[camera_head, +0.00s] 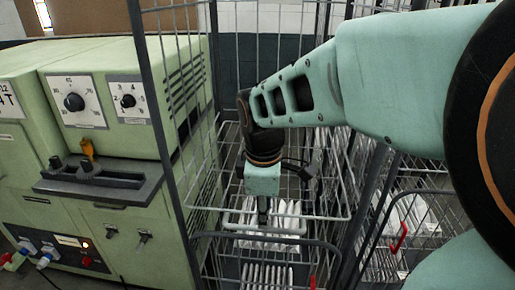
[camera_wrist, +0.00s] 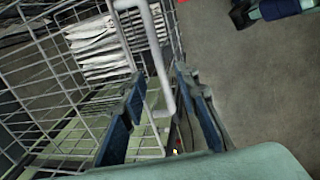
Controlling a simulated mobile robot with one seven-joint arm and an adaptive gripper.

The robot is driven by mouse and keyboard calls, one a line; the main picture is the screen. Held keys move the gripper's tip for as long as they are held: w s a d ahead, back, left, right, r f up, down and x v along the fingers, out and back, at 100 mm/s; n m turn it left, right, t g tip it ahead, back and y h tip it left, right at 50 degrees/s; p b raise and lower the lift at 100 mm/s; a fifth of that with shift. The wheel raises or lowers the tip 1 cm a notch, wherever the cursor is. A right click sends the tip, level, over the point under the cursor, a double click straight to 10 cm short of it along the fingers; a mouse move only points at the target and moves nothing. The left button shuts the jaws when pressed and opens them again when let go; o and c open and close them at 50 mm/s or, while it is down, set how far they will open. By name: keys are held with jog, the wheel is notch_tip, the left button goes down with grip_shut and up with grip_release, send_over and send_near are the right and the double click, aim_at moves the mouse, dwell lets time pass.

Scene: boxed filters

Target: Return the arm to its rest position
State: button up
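My arm (camera_head: 400,75) is pale green and reaches from the right across the upper part of the head view, into a wire cage trolley (camera_head: 160,100). My gripper (camera_head: 263,218) points down inside the trolley, above stacks of white packs (camera_head: 265,243). In the wrist view my gripper (camera_wrist: 160,76) shows two dark fingers with blue pads, spread apart. A pale bent bar (camera_wrist: 158,60) of the trolley shows between and beyond the fingers; I cannot tell whether they touch it. I see no pack between the fingers.
A pale green machine (camera_head: 100,110) with dials stands close at left. Wire mesh and dark posts surround my forearm and gripper. A second wire trolley (camera_head: 425,180) with white packs stands at right. Bare floor (camera_wrist: 260,80) shows at right in the wrist view.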

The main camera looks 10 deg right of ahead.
jog(key=shift+a+r, duration=0.2)
jog(key=shift+r, duration=0.8)
